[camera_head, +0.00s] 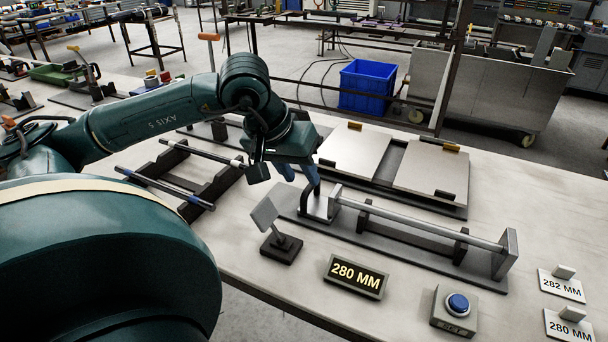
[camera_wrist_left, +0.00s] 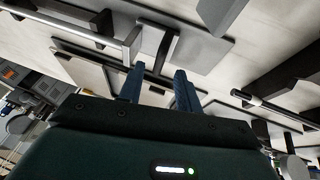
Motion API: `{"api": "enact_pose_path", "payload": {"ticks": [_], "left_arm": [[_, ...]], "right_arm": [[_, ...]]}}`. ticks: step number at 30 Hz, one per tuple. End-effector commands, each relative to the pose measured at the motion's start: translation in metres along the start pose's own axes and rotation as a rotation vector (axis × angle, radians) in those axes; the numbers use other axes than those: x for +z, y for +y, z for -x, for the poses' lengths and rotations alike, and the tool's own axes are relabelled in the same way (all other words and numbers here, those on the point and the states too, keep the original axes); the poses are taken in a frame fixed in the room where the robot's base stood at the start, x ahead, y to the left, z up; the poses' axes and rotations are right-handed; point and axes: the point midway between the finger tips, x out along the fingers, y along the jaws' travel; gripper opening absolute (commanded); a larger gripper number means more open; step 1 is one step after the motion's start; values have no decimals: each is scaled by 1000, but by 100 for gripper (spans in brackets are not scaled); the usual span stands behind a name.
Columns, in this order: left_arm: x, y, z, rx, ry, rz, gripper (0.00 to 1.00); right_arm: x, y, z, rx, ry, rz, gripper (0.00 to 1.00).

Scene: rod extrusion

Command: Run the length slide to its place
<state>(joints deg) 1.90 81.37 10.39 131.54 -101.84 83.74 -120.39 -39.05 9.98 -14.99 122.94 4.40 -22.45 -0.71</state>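The length slide (camera_head: 318,209), a grey block with a dark upright handle, sits at the left end of the measuring fixture (camera_head: 432,245). A grey rod (camera_head: 420,222) spans from beside the slide to the upright end stop (camera_head: 505,254). My left gripper (camera_head: 298,176) is just above the slide, pointing down. In the left wrist view its two blue fingers (camera_wrist_left: 158,88) are apart. The dark handle (camera_wrist_left: 165,50) shows between and beyond the fingertips; I see no clear contact. The display (camera_head: 355,277) reads 280 MM. My right gripper is out of view.
A SET button box (camera_head: 454,309) and plates marked 282 MM (camera_head: 562,285) and 280 MM (camera_head: 569,324) are at front right. A tilted plate on a stand (camera_head: 274,228) is close to the gripper. A rack with rods (camera_head: 185,178) lies left; flat panels (camera_head: 395,164) lie behind.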

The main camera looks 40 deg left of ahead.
Motion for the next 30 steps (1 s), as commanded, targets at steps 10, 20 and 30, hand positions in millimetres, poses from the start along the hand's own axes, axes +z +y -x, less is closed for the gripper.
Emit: {"api": "enact_pose_path", "payload": {"ticks": [10,20,30], "left_arm": [[-1,0,-27,1,1,1,34],[0,0,-29,0,1,0,34],[0,0,-29,0,0,0,7]], "right_arm": [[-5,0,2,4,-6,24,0],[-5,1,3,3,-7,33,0],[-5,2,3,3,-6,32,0]]}}
